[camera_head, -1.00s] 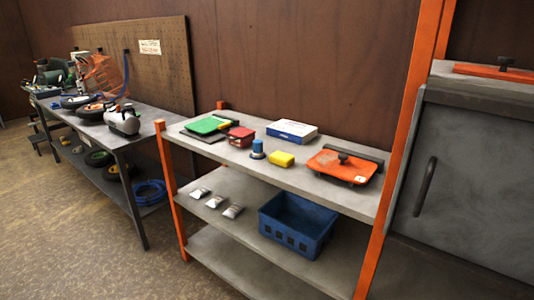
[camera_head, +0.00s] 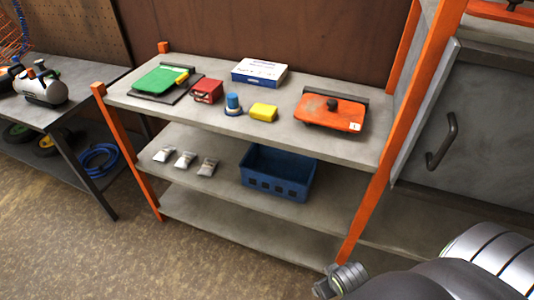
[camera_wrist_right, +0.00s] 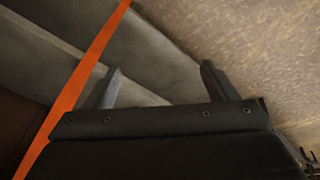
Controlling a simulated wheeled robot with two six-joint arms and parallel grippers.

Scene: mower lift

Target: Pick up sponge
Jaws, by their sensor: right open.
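The sponge (camera_head: 263,112) is a yellow block lying on the top shelf in the head view, between a blue-capped cylinder and an orange tool. My right arm comes in at the lower right of the head view, below the shelf unit and well away from the sponge. In the right wrist view my right gripper (camera_wrist_right: 160,85) is open and empty, its two fingers wide apart. Shelf boards and an orange post show beyond it, and the sponge is not in that view. My left gripper is not in view.
The grey shelf unit (camera_head: 135,103) has orange posts (camera_head: 372,205). On its top are a green pad (camera_head: 160,80), red box (camera_head: 208,91), blue-capped cylinder (camera_head: 233,103), white-blue box (camera_head: 259,72) and orange tool (camera_head: 330,112). A blue crate (camera_head: 278,174) stands lower. Open floor lies in front.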

